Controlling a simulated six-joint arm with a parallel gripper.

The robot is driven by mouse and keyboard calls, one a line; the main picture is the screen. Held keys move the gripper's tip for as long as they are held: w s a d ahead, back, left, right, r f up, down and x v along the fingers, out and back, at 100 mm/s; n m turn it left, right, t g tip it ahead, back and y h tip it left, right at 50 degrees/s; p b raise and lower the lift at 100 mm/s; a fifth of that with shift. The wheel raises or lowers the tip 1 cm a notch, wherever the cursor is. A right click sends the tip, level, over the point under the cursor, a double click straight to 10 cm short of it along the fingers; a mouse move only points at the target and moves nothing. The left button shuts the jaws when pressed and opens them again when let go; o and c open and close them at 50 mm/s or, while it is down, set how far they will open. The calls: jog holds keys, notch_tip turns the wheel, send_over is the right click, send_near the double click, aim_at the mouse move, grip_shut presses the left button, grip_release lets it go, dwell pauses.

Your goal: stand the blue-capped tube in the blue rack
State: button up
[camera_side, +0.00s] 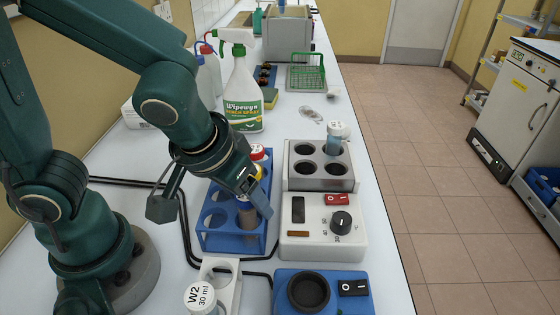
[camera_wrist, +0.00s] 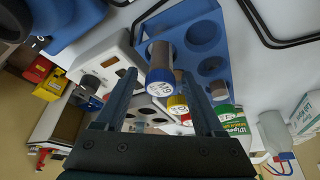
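The blue rack (camera_side: 208,243) stands left of the white heater in the side view and at the top of the wrist view (camera_wrist: 222,22). The blue-capped tube (camera_wrist: 159,74), with a white labelled top, stands in a rack hole; its brownish lower body (camera_side: 246,218) shows in the side view, where my gripper hides its cap. My gripper (camera_side: 256,198) points down at this tube. In the wrist view its fingers (camera_wrist: 158,76) are on both sides of the tube, with a gap on each side.
Tubes with yellow (camera_side: 258,172) and red (camera_side: 258,152) caps stand behind in the rack. A heater block (camera_side: 320,184) holds a bluish tube (camera_side: 337,138). A white holder (camera_side: 228,289) with a white-topped tube (camera_side: 200,298) and a blue device (camera_side: 325,280) are in front. A spray bottle (camera_side: 243,98) stands behind.

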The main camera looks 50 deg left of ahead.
jog(key=shift+r, duration=0.1)
jog(key=v, duration=0.4)
jog(key=shift+r, duration=0.15)
jog(key=s+a+r+m+t+h, duration=0.1)
jog(key=s+a+r+m, duration=0.1)
jog(key=a, duration=0.3)
jog(key=shift+s+a+r, duration=0.3)
jog(key=shift+s+r, duration=0.1)
jog(key=shift+s, duration=0.45)
